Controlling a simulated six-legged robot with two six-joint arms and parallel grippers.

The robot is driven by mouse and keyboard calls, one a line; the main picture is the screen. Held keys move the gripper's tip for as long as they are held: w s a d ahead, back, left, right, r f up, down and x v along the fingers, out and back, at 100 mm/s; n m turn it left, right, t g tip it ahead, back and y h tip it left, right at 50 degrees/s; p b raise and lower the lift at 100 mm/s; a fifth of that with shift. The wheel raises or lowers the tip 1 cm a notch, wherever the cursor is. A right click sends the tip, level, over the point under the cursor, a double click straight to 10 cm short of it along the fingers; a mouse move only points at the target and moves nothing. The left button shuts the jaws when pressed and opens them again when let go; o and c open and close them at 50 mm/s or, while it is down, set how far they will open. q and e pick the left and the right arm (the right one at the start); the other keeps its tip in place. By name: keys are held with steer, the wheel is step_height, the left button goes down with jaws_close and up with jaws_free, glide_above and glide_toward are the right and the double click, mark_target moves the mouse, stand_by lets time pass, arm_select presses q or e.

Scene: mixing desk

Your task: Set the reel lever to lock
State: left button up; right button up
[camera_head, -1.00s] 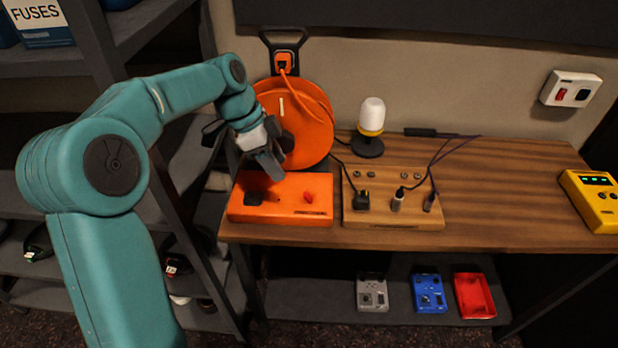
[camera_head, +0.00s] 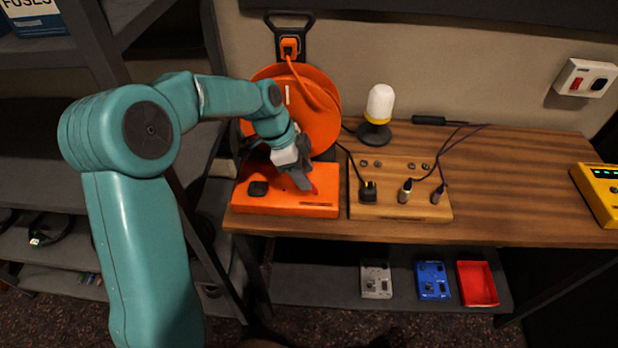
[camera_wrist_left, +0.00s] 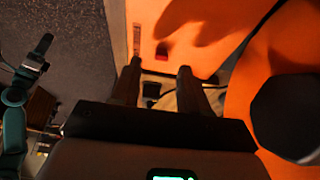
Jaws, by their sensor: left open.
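The orange reel (camera_head: 322,132) stands upright at the back left of the desk, with an orange base box (camera_head: 285,207) in front of it. A small red lever (camera_head: 314,190) sits on the right part of the box top, partly hidden by my left gripper (camera_head: 303,182). In the left wrist view, the red lever (camera_wrist_left: 162,50) shows against the orange top, between the lines of the two fingers of my gripper (camera_wrist_left: 157,76). The fingers are apart with nothing held. I cannot tell whether they touch the lever. My right gripper is not in view.
A black part (camera_head: 258,188) sits on the box's left side. A wooden board (camera_head: 400,210) with plugs and cables stands close right of the box. A white-topped lamp (camera_head: 379,105) stands behind. The desk's right middle (camera_head: 510,190) is clear; a yellow device (camera_head: 598,195) is at the edge.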

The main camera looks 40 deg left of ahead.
arm_select(q)
steer(key=x, duration=0.2)
steer(key=shift+w+d+f, duration=0.1)
steer(key=shift+d+f, duration=0.05)
steer(key=shift+f, duration=0.55)
steer(key=shift+w+d, duration=0.1)
steer(key=shift+c, duration=0.3)
jaws_close()
